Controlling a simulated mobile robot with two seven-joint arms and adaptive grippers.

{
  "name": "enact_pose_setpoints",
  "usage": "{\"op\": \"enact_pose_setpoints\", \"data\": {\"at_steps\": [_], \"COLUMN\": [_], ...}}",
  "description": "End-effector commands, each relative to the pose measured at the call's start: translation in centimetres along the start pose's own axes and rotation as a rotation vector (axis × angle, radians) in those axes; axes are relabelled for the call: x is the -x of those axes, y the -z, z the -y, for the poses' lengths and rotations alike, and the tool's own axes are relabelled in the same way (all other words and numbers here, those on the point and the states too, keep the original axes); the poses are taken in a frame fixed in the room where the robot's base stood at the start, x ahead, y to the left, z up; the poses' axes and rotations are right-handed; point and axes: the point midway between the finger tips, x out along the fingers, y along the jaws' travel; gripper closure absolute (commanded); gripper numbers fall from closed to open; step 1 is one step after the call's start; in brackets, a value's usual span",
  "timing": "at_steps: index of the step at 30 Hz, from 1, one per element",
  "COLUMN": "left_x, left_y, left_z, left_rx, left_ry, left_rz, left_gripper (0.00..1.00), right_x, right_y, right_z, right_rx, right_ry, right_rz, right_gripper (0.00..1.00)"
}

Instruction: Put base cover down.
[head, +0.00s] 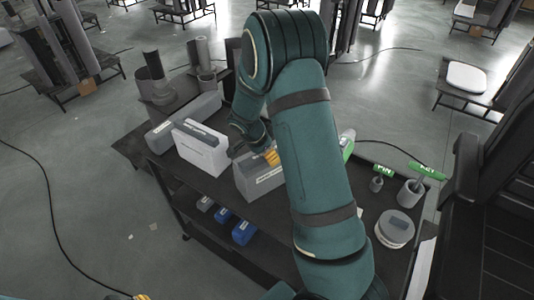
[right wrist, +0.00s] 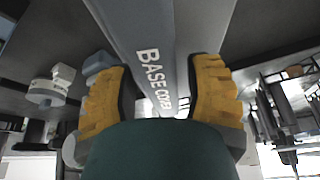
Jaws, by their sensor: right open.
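The base cover (right wrist: 155,35) is a long grey part lettered "BASE COV…" in the right wrist view. It runs between the two yellow-padded fingers of my right gripper (right wrist: 158,95), which stand apart on either side of the lettering. In the head view it looks like the grey labelled box (head: 256,184) on the dark cart, partly hidden by my right arm. The yellow fingertips of my right gripper (head: 271,156) show at its top. A small yellow tip at the bottom edge looks like my left gripper (head: 141,297); its jaws are cut off.
The cart (head: 185,205) also holds a white-grey box (head: 201,150) to the left and a round grey part (head: 394,228) to the right. Green-handled tools stand in cups (head: 411,192). Blue bins (head: 244,232) sit on the lower shelf. Cables cross the floor.

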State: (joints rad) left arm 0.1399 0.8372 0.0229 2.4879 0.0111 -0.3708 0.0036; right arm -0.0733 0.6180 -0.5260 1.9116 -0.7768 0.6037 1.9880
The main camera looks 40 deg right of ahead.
Motion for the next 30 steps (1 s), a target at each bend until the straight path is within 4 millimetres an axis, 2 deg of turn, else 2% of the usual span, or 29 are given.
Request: {"op": "enact_pose_setpoints", "data": {"at_steps": [5, 15, 21, 26, 30], "left_x": [0.2, 0.3, 0.4, 0.4, 0.4], "left_y": [0.0, 0.0, 0.1, 0.1, 0.1], "left_z": [-0.1, -0.1, -0.1, -0.1, -0.1], "left_rx": [0.000, 0.000, 0.000, 0.000, 0.000], "left_ry": [0.000, -0.001, -0.001, -0.001, -0.001], "left_rz": [0.000, 0.000, 0.000, 0.000, 0.000], "left_gripper": [1.00, 1.00, 1.00, 1.00, 1.00], "right_x": [1.1, 7.9, 10.9, 12.0, 12.1], "right_y": [0.0, 0.0, 0.0, 0.0, -0.1], "right_z": [0.1, 0.1, 0.1, 0.0, 0.0], "right_rx": [-0.001, 0.001, 0.000, 0.000, 0.006], "right_ry": [0.004, 0.005, 0.003, 0.001, 0.000], "right_rz": [0.000, 0.002, 0.000, 0.000, 0.003], "right_gripper": [0.49, 0.49, 0.49, 0.49, 0.49]}}
